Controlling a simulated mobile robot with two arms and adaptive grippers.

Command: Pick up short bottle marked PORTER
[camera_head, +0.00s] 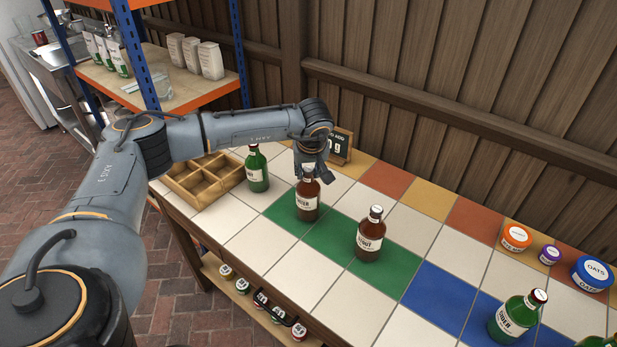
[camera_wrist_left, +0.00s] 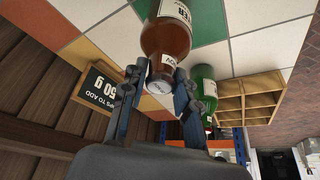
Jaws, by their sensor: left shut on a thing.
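A short brown bottle with a pale label (camera_head: 307,203) is at the green tiles; its small lettering looks like PORTER but is hard to read. My left gripper (camera_head: 310,177) comes down over its top and is shut on its neck. In the left wrist view, the fingers (camera_wrist_left: 160,85) sit on either side of the brown bottle's (camera_wrist_left: 166,40) capped neck. The bottle looks upright, its base at the green tiles; I cannot tell whether it touches them. My right gripper is not in view.
A brown STOUT bottle (camera_head: 370,238) stands to the right. A green bottle (camera_head: 257,170) and a wooden divided crate (camera_head: 203,181) are to the left. A small black sign (camera_head: 341,146) stands behind. A green CIDER bottle (camera_head: 514,317) and jars, including OATS (camera_head: 591,273), are farther right.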

